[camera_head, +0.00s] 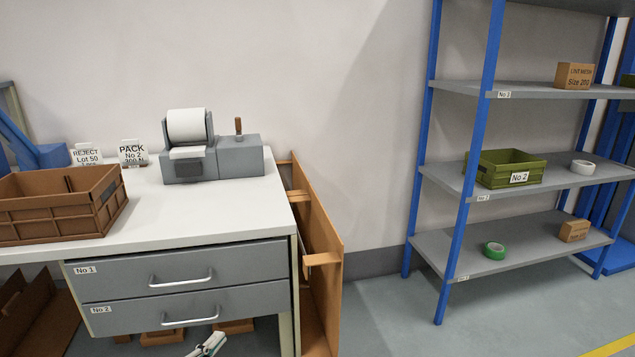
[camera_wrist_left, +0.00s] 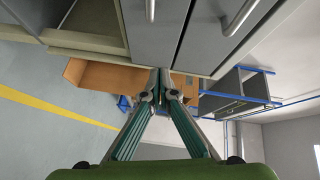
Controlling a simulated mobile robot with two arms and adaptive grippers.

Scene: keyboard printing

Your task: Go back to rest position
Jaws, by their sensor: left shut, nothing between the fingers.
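My left gripper (camera_head: 208,346) shows at the bottom edge of the head view, in front of and below the desk drawers. In the left wrist view its two fingers (camera_wrist_left: 160,78) meet at the tips, shut with nothing between them. They point towards the drawer fronts and the brown wooden rack. My right gripper is in neither view.
A white desk (camera_head: 210,215) holds a brown crate (camera_head: 60,225) and a grey label printer (camera_head: 212,160). Drawers No 1 (camera_head: 180,276) and No 2 (camera_head: 190,310) are closed. A brown rack (camera_head: 318,260) stands beside the desk. Blue-post shelves (camera_head: 530,90) stand at the right, with clear floor between.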

